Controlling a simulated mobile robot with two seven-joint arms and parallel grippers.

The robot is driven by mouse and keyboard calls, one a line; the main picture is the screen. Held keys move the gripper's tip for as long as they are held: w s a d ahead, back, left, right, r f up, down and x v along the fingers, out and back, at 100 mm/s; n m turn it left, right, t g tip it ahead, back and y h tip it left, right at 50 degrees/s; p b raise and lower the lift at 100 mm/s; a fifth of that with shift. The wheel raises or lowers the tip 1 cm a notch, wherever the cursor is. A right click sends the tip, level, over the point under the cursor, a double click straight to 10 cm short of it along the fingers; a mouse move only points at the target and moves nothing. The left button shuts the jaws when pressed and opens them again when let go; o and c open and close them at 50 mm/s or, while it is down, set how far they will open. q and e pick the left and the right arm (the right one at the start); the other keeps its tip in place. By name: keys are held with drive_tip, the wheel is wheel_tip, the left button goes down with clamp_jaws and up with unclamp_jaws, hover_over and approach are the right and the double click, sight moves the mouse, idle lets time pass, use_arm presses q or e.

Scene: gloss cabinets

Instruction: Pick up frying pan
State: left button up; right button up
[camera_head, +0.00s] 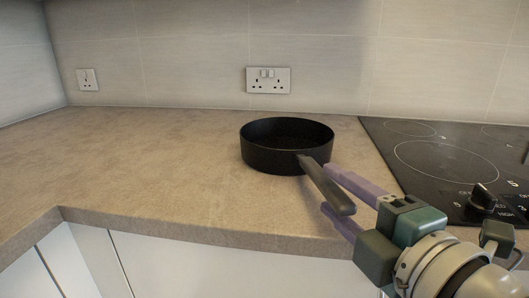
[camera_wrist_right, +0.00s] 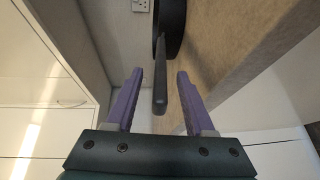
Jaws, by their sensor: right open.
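A black frying pan (camera_head: 270,155) stands upright on the countertop, left of the hob. Its dark handle (camera_head: 326,186) points toward me, reaching out toward the counter's front edge. My right gripper (camera_head: 328,192) is open at the handle, with its purple fingers on either side. In the right wrist view, the handle (camera_wrist_right: 160,88) lies between the two fingers of the gripper (camera_wrist_right: 158,75), with gaps visible on both sides. The pan's body (camera_wrist_right: 172,22) shows at the top there. My left gripper is not in view.
The black hob (camera_head: 440,155) with a knob (camera_head: 483,197) lies right of the pan. The countertop (camera_head: 130,165) to the left is clear. White cabinet fronts (camera_head: 180,265) are below the counter edge. Wall sockets (camera_head: 268,80) are behind.

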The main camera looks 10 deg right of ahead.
sight(307, 169)
drive_tip(key=x, duration=0.4)
drive_tip(key=shift+c, duration=0.4)
clamp_jaws()
idle(0.9)
drive_tip(key=shift+r, duration=0.15)
